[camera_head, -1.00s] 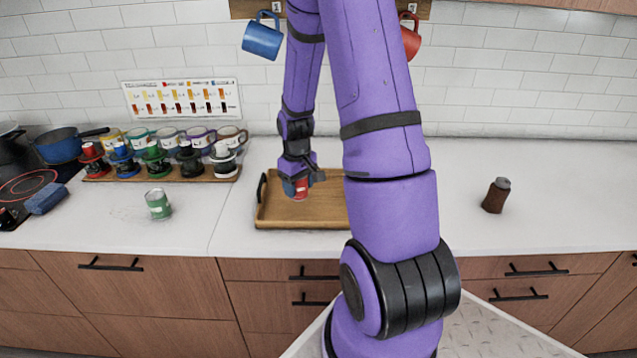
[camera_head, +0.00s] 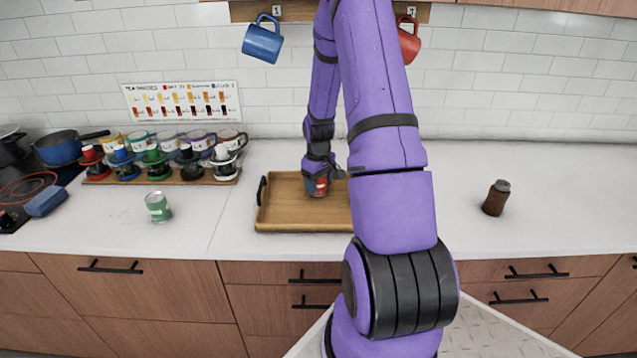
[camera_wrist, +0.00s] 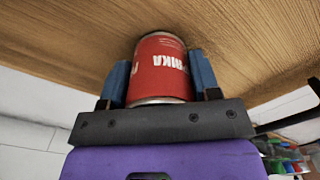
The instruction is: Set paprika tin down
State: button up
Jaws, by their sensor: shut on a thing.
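The paprika tin (camera_wrist: 160,72) is a red can with white lettering and metal rims. My gripper (camera_wrist: 160,80) is shut on it, with one blue finger pad at each side. In the head view my gripper (camera_head: 318,182) holds the tin (camera_head: 319,189) over the wooden tray (camera_head: 280,222), right of the tray's left handle. In the wrist view the tin's far end is close to the tray wood; I cannot tell whether it touches. My arm hides the right part of the tray.
A brown bottle (camera_head: 496,198) stands at the right. A rack of colored mugs and drippers (camera_head: 165,175) is at the back left. Mugs hang from the wall.

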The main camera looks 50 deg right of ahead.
jog(key=shift+f, duration=0.1)
jog(key=o, duration=0.9)
jog(key=shift+o, duration=0.2)
notch_tip(320, 180, up, 12)
jog(key=shift+r, duration=0.1)
jog(key=s+a+r+t+h, duration=0.1)
jog(key=s+a+r, duration=0.1)
jog(key=a+r, duration=0.7)
jog(key=s+a+r+t, duration=0.1)
jog(key=s+a+r, duration=0.1)
jog(key=a+r, duration=0.7)
jog(key=s+a+r+t+y, duration=0.1)
jog(key=s+a+r+t, duration=0.2)
jog(key=s+a, duration=1)
jog(key=shift+s+r+n, duration=0.4)
jog(key=shift+s+r, duration=1.05)
jog(key=shift+r, duration=0.05)
